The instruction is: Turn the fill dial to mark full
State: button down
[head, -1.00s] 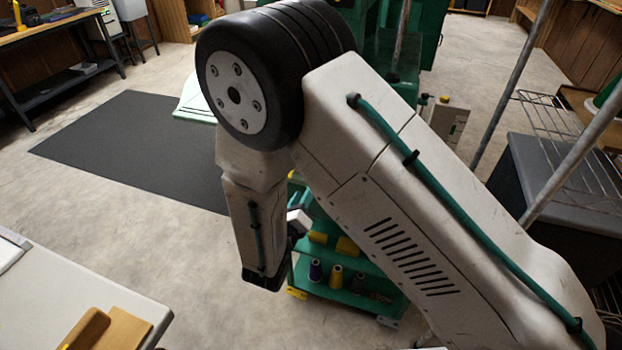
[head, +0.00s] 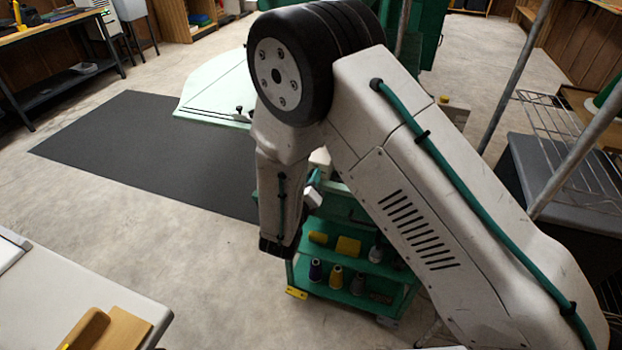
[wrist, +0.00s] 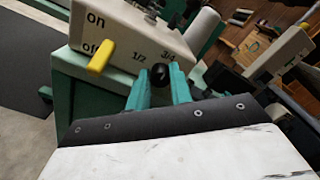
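In the wrist view a pale control box (wrist: 127,22) carries the printed words "on" and "off" beside a yellow lever (wrist: 101,56). Its lower edge shows the marks "1/2" and "3/4". A round black knob (wrist: 160,75), which looks like the fill dial, sits below these marks. I cannot read a "full" mark or see where the dial points. My gripper (wrist: 161,73) has two teal fingers, parted, with the knob showing between their tips. Whether they touch it is not clear. In the head view my arm hides the dial and the fingers.
A second pale box (wrist: 277,48) stands to the right in the wrist view. In the head view, a green cart (head: 345,305) with several spools is behind my arm. A pale green tabletop (head: 215,90) and a dark floor mat (head: 130,150) lie left; a white table (head: 70,285) is nearer.

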jog(key=shift+m, duration=0.3)
jog(key=m, duration=1.1)
jog(key=shift+d, duration=0.1)
jog(key=shift+m, duration=0.3)
dwell(0.5)
jog(key=c, duration=1.5)
grip_release()
jog(key=shift+s, duration=0.1)
jog(key=v, duration=0.7)
jog(key=shift+s, duration=0.35)
